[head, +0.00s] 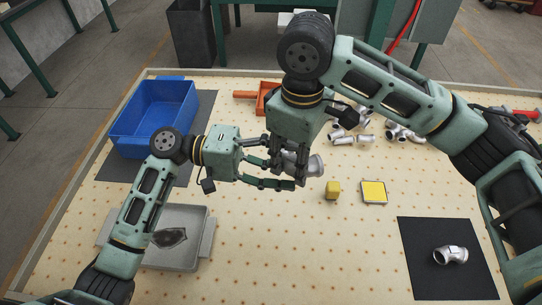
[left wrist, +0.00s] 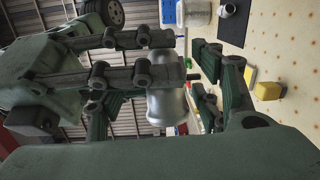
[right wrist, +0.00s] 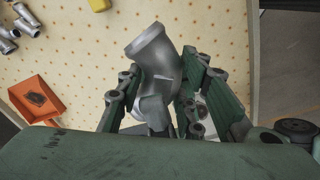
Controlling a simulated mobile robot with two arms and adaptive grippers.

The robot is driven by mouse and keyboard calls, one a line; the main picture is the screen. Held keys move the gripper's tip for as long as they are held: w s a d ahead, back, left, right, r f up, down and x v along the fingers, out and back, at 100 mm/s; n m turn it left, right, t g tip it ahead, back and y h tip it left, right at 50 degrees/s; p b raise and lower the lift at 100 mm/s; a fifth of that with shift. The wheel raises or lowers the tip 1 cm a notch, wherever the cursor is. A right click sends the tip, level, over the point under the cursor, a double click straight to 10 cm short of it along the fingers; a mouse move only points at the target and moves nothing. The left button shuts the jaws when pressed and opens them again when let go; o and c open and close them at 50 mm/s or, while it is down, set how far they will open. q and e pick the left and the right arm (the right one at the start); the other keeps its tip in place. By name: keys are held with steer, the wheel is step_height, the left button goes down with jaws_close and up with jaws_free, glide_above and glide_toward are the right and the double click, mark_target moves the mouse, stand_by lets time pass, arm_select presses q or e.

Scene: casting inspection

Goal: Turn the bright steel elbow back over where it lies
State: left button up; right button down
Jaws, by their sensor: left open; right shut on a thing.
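A bright steel elbow (head: 314,165) is held up above the table near the middle of the head view. My right gripper (head: 287,168) comes down from above and is shut on it. In the right wrist view the elbow (right wrist: 155,58) sits between the fingers, its round open end outward. My left gripper (head: 277,166) reaches in from the left, open, with its fingers around the same space. In the left wrist view the elbow (left wrist: 170,98) lies between the open left fingers; contact is unclear. A second steel elbow (head: 450,255) lies on a black mat (head: 425,285) at the right.
A blue bin (head: 118,135) stands at the back left, and a grey tray (head: 200,255) holding a dark piece at the front left. The front middle is clear.

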arm_select(q)
steer(key=shift+d+r, duration=0.1)
steer(key=shift+r, duration=0.1)
jaws_close()
steer(key=shift+r, duration=0.15)
arm_select(e)
steer(key=c, duration=1.6)
jaws_free()
steer(key=o, duration=0.5)
arm_select(q)
steer(key=shift+f, duration=0.2)
